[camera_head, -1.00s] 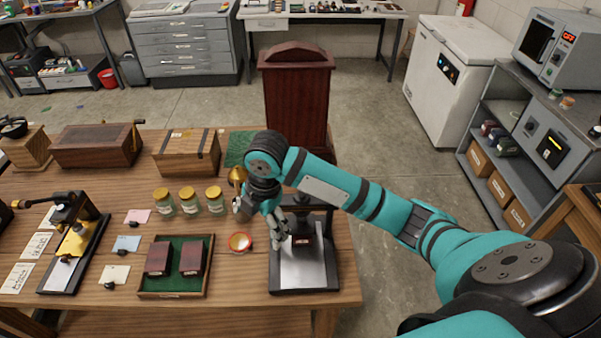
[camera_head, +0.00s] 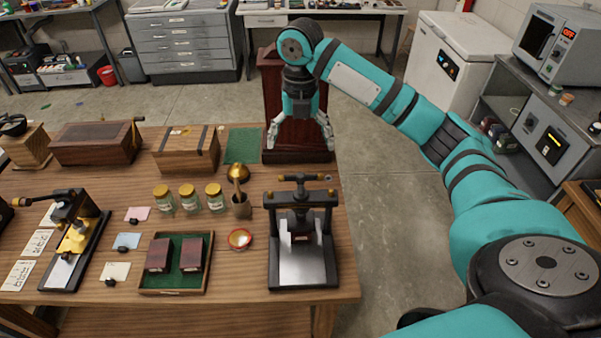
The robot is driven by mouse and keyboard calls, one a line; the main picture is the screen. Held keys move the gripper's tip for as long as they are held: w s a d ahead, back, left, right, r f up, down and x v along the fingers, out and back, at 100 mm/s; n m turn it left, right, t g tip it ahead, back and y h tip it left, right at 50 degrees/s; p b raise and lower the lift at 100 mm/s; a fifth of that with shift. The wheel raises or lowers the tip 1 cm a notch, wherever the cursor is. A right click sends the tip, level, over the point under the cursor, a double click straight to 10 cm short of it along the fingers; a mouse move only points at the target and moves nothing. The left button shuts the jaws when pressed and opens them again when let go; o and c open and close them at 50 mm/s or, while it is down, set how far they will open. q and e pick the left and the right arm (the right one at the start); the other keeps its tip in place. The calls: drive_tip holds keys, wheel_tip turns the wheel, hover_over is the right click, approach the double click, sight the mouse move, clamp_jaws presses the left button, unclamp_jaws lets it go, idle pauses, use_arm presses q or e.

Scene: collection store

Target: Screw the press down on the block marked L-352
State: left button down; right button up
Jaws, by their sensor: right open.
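The press (camera_head: 333,215) stands at the right front of the table, with a black frame, a screw with a cross handle (camera_head: 300,180) on top and a bright metal bed. A small dark block (camera_head: 302,239) sits on the bed under the screw, partly hidden by the press parts; its marking is not legible. Two dark red blocks, one left (camera_head: 158,255) and one right (camera_head: 193,254), lie in a green-lined tray (camera_head: 174,291); their labels are too small to read. My right gripper (camera_head: 300,142) is open and empty, fingers pointing down, beyond the press. My left gripper is not in view.
A tall dark red cabinet (camera_head: 276,90) stands behind my right gripper. Another black and brass press (camera_head: 75,240) stands at the left.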

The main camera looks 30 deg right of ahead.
sight(301, 174)
wheel_tip(301, 174, down, 10)
drive_tip(key=p, duration=0.2)
drive_tip(key=shift+p, duration=0.3)
drive_tip(key=c, duration=0.8)
drive_tip(key=shift+m, duration=0.4)
